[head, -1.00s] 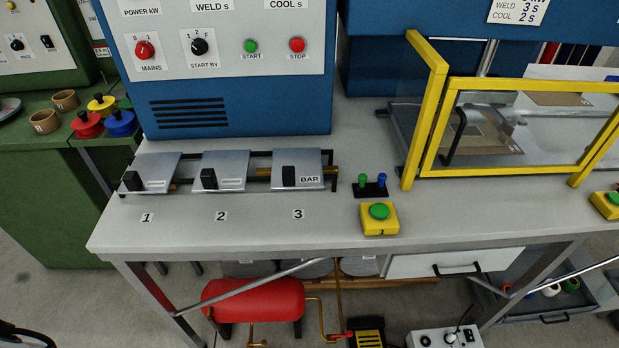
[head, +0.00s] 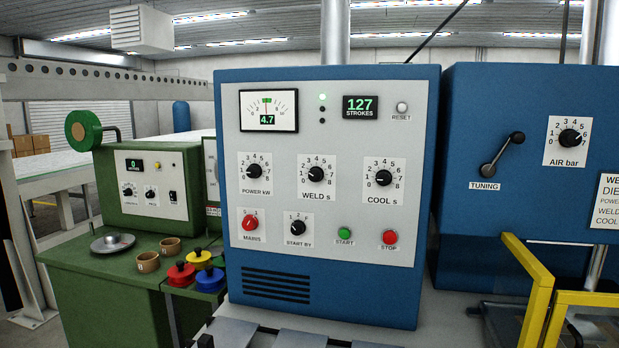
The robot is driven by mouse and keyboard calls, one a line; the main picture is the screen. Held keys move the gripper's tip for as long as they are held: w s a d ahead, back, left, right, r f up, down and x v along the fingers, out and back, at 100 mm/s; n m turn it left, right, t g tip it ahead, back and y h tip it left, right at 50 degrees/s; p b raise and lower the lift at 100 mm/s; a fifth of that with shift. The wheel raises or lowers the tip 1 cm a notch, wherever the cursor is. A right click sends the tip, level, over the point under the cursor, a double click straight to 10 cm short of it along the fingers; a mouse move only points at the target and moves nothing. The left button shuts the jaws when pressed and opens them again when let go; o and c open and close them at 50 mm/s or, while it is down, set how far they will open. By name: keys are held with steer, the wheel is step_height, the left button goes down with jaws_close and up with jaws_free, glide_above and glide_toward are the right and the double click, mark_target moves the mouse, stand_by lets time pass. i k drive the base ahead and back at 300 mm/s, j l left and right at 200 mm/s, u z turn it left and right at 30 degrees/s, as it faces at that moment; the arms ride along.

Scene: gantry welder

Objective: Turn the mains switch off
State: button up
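The mains switch (head: 250,223) is a red rotary knob on a white plate marked 0 and 1, labelled MAINS. It sits at the lower left of the white panel on the blue welder cabinet (head: 330,292). Its pointer is small; I cannot tell surely which mark it faces. My gripper is not in view.
Right of the mains switch are the START BY knob (head: 297,228), green start button (head: 344,233) and red stop button (head: 390,237). Red (head: 181,274) and blue (head: 210,279) spools stand on the green bench at left. A yellow guard frame (head: 537,290) stands at lower right.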

mark_target(250, 222)
steer(key=i+j+z, duration=0.1)
steer(key=z, duration=0.25)
steer(key=i+j+z, duration=0.1)
steer(key=i+z, duration=0.25)
steer(key=j+z, duration=0.2)
steer(key=z, duration=0.2)
